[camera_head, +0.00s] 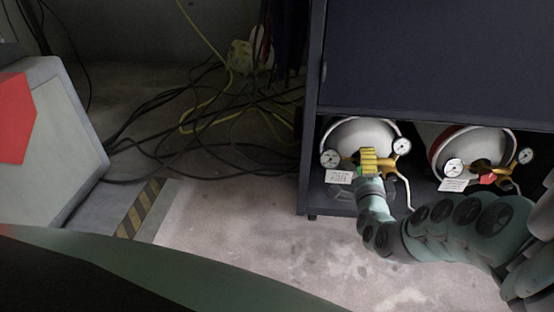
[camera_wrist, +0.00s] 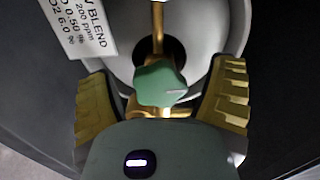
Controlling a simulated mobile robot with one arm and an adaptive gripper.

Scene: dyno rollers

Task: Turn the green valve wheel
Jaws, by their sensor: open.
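The green valve wheel (camera_wrist: 160,84) sits on a brass valve stem in front of a grey gas cylinder (camera_wrist: 200,25) in the wrist view. In the head view only a small bit of green shows beside my gripper (camera_head: 367,160), which hides most of the wheel. My gripper (camera_wrist: 162,110) also shows in the wrist view, with its yellow ribbed fingers spread wide to the left and right of the wheel. Clear gaps show between both fingers and the wheel. The gripper is open and holds nothing.
A white printed tag (camera_wrist: 82,25) hangs left of the wheel. Gauges (camera_head: 330,159) flank the cylinder in the dark cabinet (camera_head: 312,110). A second cylinder with a red valve wheel (camera_head: 487,178) stands to the right. Cables (camera_head: 200,140) lie on the floor at left. The front floor is clear.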

